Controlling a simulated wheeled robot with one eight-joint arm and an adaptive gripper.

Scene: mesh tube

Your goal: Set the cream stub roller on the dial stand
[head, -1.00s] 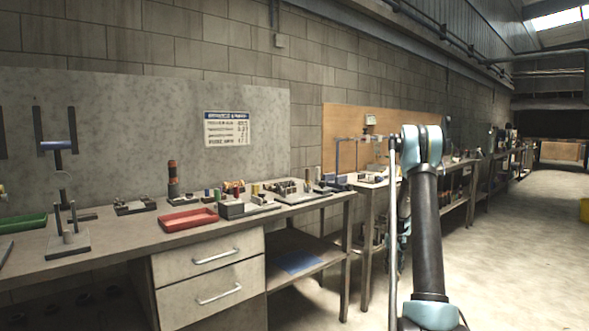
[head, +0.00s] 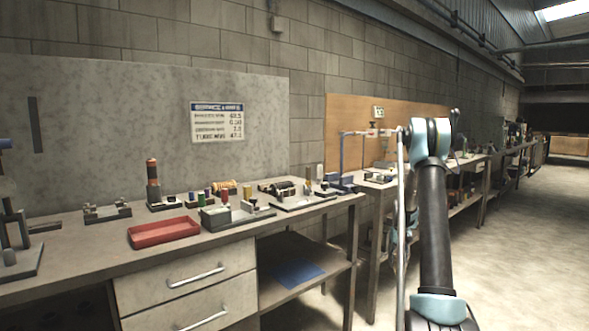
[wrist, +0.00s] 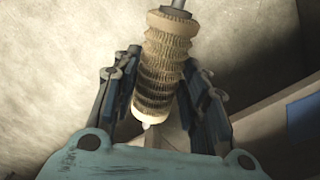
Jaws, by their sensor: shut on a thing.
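A ribbed tan-cream roller (wrist: 168,65) with a grey metal shaft at its top and a pale knob at its bottom is between the fingers of my gripper (wrist: 163,78) in the wrist view; it looks like the cream stub roller. The gripper is shut on it, with a finger on each side. In the head view my arm hides most of the gripper. I cannot tell for sure which fixture is the dial stand. A dark upright stand (head: 16,240) is cut off at the left edge of the bench.
The near bench (head: 92,262) holds a red tray (head: 163,231), a dark post with an orange band (head: 153,185) and several small fixtures. A second bench behind my arm carries a frame with a horizontal bar (head: 355,133). Open floor (head: 520,250) lies to the right.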

